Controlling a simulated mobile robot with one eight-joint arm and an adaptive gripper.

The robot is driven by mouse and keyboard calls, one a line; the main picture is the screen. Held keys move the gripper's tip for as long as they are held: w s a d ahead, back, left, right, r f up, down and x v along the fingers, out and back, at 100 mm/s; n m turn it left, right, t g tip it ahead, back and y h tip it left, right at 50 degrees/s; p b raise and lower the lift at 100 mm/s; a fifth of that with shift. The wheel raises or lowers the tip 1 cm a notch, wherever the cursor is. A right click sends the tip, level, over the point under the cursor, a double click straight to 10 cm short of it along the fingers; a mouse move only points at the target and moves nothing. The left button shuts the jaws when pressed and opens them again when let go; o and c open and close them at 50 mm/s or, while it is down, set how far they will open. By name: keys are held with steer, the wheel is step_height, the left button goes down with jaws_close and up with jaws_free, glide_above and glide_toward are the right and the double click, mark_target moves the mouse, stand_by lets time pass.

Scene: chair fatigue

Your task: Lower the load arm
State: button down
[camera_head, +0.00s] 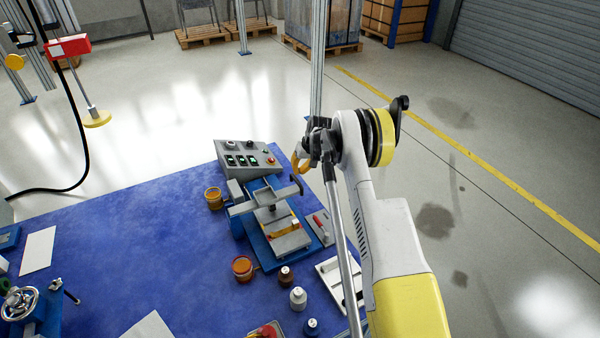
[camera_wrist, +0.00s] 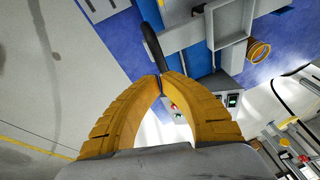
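The bench fixture (camera_head: 283,238) has a blue base and grey blocks on a blue-topped table. A black lever handle (camera_head: 297,184) rises at its far right; I take it as the load arm's handle, but cannot be sure. In the wrist view the handle (camera_wrist: 151,42) slants down to my fingertips. My gripper (camera_head: 298,170) is just above the handle's top. Its yellow fingers also show in the wrist view (camera_wrist: 161,76), their tips drawn together with almost no gap. The handle's end is hidden behind the tips, so touching cannot be told.
A grey control box (camera_head: 247,160) with switches stands behind the fixture. Amber jars (camera_head: 243,268) are on its left, small bottles (camera_head: 298,298) in front, and a grey plate with a red handle (camera_head: 319,226) on its right. The blue tabletop (camera_head: 130,240) further left is mostly clear.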

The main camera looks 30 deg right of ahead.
steer(key=s+d+r+p, duration=0.3)
steer(key=d+r+p, duration=0.1)
steer(key=d+r, duration=0.4)
steer(key=s+a+r, duration=0.2)
steer(key=a+r, duration=0.2)
steer(key=r, duration=0.4)
steer(key=s+a+r, duration=0.1)
steer(key=a+r, duration=0.4)
steer(key=r, duration=0.3)
steer(key=s+a+r+t+h, duration=0.1)
steer(key=s+a+r, duration=0.9)
steer(key=s+r, duration=0.15)
steer(key=s+a+r+n+t, duration=0.1)
steer(key=s+a+r, duration=0.1)
steer(key=s+a, duration=0.35)
steer(key=s+a+r, duration=0.2)
steer(key=s+r, duration=0.1)
steer(key=s, duration=0.5)
steer(key=s+a+f, duration=0.1)
steer(key=s+f, duration=0.1)
steer(key=s, duration=0.3)
steer(key=s+a+f+n+t, duration=0.1)
steer(key=s+a+f, duration=0.1)
steer(key=s, duration=0.4)
steer(key=shift+s+f, duration=0.2)
steer(key=shift+s, duration=0.1)
